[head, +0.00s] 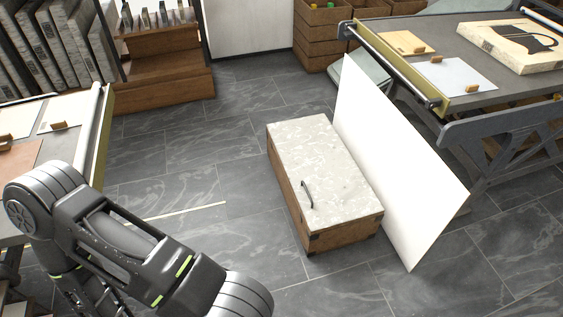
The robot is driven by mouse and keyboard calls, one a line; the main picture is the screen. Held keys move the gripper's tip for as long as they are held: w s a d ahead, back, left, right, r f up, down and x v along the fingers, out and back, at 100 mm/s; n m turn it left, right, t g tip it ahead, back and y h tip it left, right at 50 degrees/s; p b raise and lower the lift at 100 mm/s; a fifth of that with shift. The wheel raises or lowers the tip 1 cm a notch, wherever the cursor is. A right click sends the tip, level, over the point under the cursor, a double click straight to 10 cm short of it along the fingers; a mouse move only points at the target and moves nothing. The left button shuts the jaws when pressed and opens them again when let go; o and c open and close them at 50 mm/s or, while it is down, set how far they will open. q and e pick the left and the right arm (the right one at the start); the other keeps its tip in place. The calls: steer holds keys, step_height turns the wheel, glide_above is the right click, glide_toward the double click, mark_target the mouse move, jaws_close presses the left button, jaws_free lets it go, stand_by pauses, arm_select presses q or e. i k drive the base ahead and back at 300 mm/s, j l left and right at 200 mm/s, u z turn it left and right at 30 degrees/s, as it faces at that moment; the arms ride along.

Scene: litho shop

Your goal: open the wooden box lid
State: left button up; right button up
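The wooden box (346,233) stands on the tiled floor in the middle of the head view. Its lid (318,158) is pale, marbled grey and lies flat and closed on top. A dark curved handle (307,194) sits on the lid near its left front edge. My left arm comes in at the lower left, to the left of the box and apart from it. The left gripper itself is out of the frame. My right gripper does not show either.
A white panel (390,160) leans upright along the box's right side. A press table (467,112) stands at right, another table (22,155) at left. Wooden crates (318,38) and a wooden step rack (166,95) stand at the back. The floor left of the box is clear.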

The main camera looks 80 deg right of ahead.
mark_target(330, 191)
steer(key=z, duration=3.55)
steer(key=i+j+z, duration=0.2)
steer(key=z, duration=0.2)
steer(key=i+j+z, duration=0.1)
steer(key=j+z, duration=0.2)
steer(key=z, duration=0.15)
steer(key=i+j+z, duration=0.1)
steer(key=j+z, duration=0.3)
steer(key=i+j+z, duration=0.25)
steer(key=j, duration=1.25)
steer(key=j+z, duration=0.25)
steer(key=j, duration=1.2)
